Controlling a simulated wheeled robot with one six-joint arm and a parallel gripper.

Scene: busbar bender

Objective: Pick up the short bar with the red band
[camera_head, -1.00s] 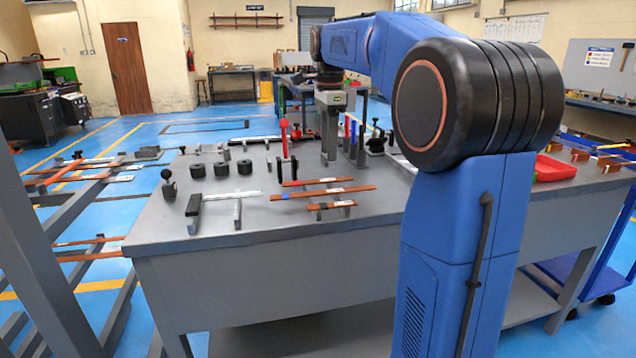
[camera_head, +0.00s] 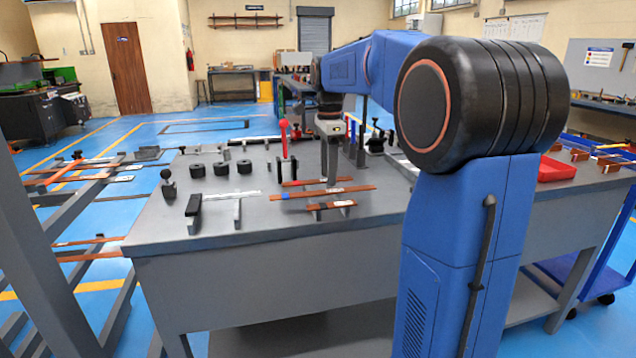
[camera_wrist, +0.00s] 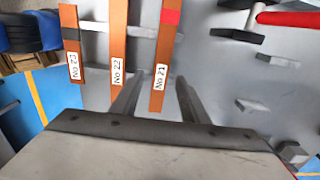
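The short copper bar with the red band (camera_wrist: 166,50) is labelled No 21 and lies across a pale support in the wrist view. In the head view this bar (camera_head: 302,182) is the farthest of three bars, partly hidden by my gripper. My gripper (camera_wrist: 159,82) is open, its two fingers apart with the No 21 bar's labelled end appearing between them. In the head view my gripper (camera_head: 330,180) points down over the bars. Contact between fingers and bar cannot be told.
The longer No 22 bar (camera_wrist: 118,45) and the short No 23 bar with a dark band (camera_wrist: 72,50) lie beside it. A red-handled clamp (camera_head: 283,135) stands close behind the bars. Black cylinders (camera_head: 222,169) stand to the left. The table's front (camera_head: 300,232) is clear.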

